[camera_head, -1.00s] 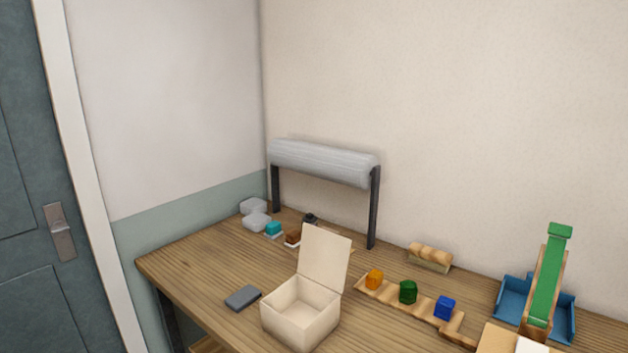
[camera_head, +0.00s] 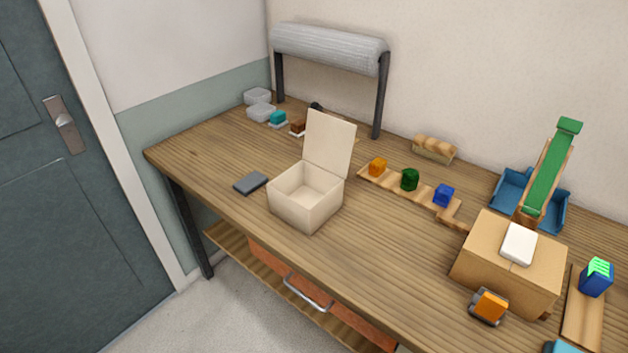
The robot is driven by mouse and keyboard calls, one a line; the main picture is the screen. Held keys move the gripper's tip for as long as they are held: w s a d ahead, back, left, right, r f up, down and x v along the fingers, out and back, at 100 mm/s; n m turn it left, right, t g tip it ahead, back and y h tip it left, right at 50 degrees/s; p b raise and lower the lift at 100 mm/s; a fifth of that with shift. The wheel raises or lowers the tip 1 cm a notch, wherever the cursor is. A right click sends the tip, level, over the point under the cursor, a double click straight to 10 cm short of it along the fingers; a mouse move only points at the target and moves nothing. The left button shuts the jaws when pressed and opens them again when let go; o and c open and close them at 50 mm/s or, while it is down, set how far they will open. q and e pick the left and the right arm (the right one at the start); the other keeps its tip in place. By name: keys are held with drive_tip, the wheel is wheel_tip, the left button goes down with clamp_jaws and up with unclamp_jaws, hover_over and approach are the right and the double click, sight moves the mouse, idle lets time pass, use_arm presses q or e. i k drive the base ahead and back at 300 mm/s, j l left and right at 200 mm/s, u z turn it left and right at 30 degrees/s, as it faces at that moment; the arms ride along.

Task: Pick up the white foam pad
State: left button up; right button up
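A white pad (camera_head: 519,244) with rounded corners lies flat on top of a brown cardboard box (camera_head: 508,272) at the right of the table. It looks like the foam pad. Nothing covers it. Neither of my grippers is in view.
An open cream box (camera_head: 306,205) with its lid up stands mid-table, with a dark grey slab (camera_head: 251,183) left of it. A wooden strip with coloured blocks (camera_head: 410,180), a green ramp (camera_head: 549,174) in a blue tray (camera_head: 513,188), and an orange block (camera_head: 489,306) surround the cardboard box.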

sight(518, 246)
drive_tip(key=z, duration=1.3)
